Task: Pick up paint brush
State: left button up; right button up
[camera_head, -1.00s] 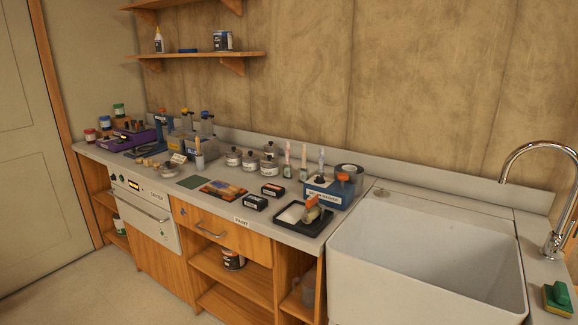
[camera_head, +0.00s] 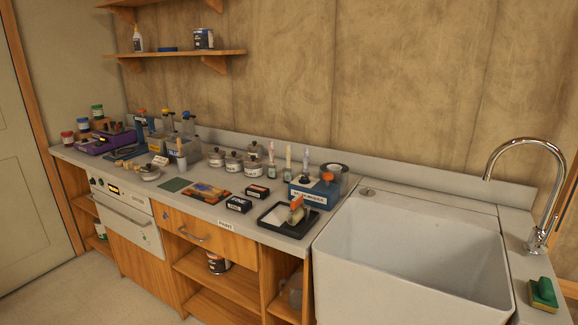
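Several brush-like tools with upright handles (camera_head: 288,158) stand in small jars near the back of the counter, left of the blue box; I cannot tell for certain which is the paint brush. A pale-handled tool (camera_head: 180,150) also stands in a white cup in front of the grey bins. An orange-and-cream tool (camera_head: 297,210), perhaps a roller, rests in a black tray (camera_head: 268,224) at the counter's front edge. Neither of my grippers shows in the head view.
A deep white sink (camera_head: 415,255) with a chrome tap (camera_head: 538,200) fills the right. A green sponge (camera_head: 543,292) lies beside it. Small metal pots (camera_head: 233,162), dark boxes (camera_head: 238,204) and a blue box (camera_head: 308,196) crowd the grey counter. Open floor (camera_head: 75,285) lies at lower left.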

aim_at(288, 169)
jog(key=i+j+z, duration=0.25)
jog(key=i, duration=0.15)
jog(key=i+j+z, duration=0.25)
jog(key=i+j, duration=0.05)
jog(key=i, duration=0.1)
